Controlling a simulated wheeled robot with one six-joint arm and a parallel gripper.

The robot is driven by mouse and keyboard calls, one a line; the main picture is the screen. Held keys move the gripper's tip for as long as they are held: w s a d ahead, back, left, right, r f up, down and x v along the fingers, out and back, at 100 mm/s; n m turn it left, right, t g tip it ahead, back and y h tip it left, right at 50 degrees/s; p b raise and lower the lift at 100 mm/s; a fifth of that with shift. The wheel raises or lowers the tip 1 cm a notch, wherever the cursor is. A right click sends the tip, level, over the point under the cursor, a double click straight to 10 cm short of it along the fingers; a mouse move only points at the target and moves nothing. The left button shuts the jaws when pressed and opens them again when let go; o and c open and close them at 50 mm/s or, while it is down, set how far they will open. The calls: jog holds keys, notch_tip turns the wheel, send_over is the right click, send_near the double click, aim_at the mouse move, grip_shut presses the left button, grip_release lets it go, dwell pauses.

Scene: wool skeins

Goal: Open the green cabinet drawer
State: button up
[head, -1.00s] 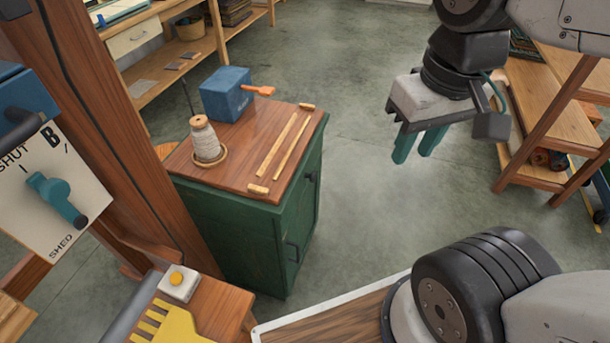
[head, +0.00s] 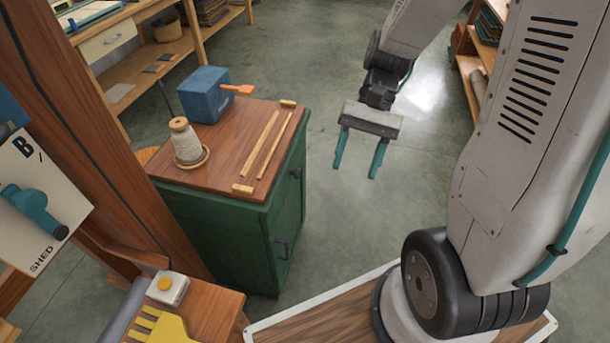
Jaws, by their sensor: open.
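The green cabinet (head: 225,232) stands left of the middle, with a brown wooden top. Its right-hand face is seen at a steep angle and carries a dark handle (head: 281,248) low down and another dark fitting (head: 296,173) near the top. I cannot make out the drawer's edges, and I see no gap in that face. My gripper (head: 357,168) is open and empty, its two teal fingers apart and pointing down. In the picture it is to the right of the cabinet, clear of both handles.
On the cabinet top are a cone of pale yarn (head: 187,143), a blue box (head: 205,94) with an orange handle, and wooden sticks (head: 267,144). A wooden post (head: 110,150) rises at left beside a teal lever (head: 32,208). Grey floor (head: 335,235) is free right of the cabinet.

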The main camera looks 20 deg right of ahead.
jog(key=w+f+m+t+y, duration=0.1)
jog(key=w+f+m+y, duration=0.3)
jog(key=f, duration=0.3)
jog(key=w+f+m+t+y, duration=0.1)
jog(key=w+f+m+y, duration=0.3)
jog(key=f, duration=0.3)
jog(key=m+t, duration=1.2)
jog(key=t, duration=0.2)
send_near(300, 174)
jog(key=f, duration=0.1)
jog(key=shift+t, duration=0.4)
jog(key=x, duration=0.8)
jog(key=shift+w+a, duration=0.1)
grip_shut()
